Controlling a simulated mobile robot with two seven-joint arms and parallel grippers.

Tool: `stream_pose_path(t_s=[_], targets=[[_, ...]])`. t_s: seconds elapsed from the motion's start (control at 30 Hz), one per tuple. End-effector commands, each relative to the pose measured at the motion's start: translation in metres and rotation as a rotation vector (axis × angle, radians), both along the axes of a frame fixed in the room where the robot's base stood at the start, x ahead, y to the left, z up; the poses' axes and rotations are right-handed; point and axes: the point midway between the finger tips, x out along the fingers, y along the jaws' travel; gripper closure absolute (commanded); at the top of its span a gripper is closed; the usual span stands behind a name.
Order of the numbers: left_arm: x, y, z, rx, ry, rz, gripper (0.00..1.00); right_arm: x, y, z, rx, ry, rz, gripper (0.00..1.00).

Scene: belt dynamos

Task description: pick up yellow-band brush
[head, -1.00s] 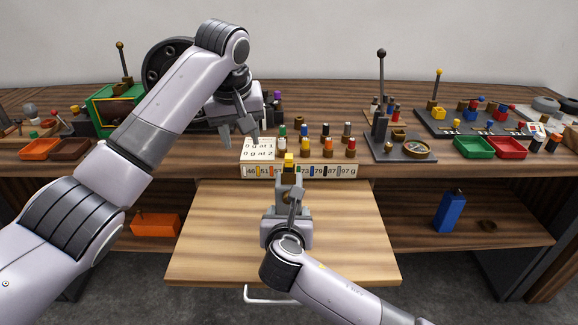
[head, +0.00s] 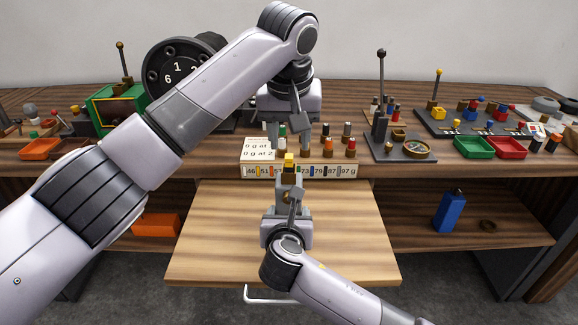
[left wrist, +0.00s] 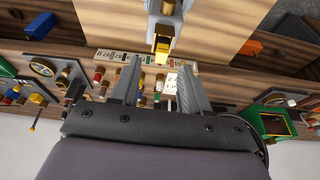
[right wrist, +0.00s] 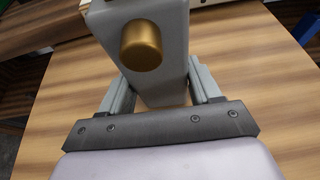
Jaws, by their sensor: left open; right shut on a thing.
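My left gripper (head: 289,138) is open over the row of small coloured-top brushes (head: 327,142) behind the number strip; its spread fingers also show in the left wrist view (left wrist: 159,68). I see green, blue, orange and red among the tops. I cannot make out a yellow band for certain; the left arm hides part of the row. My right gripper (head: 289,192) is shut on a grey block with a brass knob, which fills the right wrist view (right wrist: 150,60). A yellow piece (head: 289,161) shows at the block's far end, in front of the strip.
The strip (head: 342,171) carries numbers and colour marks. A dial plate (head: 396,151) and green and red trays (head: 507,148) lie to the right. The pale wooden board (head: 220,245) below is mostly clear.

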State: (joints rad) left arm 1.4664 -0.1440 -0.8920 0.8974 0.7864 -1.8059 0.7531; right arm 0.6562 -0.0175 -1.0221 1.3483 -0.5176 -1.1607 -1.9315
Motion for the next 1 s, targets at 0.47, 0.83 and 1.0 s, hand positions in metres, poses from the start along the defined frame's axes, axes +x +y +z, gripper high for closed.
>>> stream_pose_path(t_s=[0.47,0.83,1.0], targets=[[0.015,0.001,-0.048,0.0,0.0,0.001,0.54,-0.001,-0.001,-0.005,-0.004,0.01,-0.003,0.91],[0.014,0.001,-0.047,0.0,0.001,0.001,1.0,-0.001,-0.001,-0.005,-0.004,0.01,-0.003,0.91],[0.014,0.001,-0.047,0.0,0.001,0.001,1.0,-0.001,-0.001,-0.005,-0.004,0.01,-0.003,0.91]])
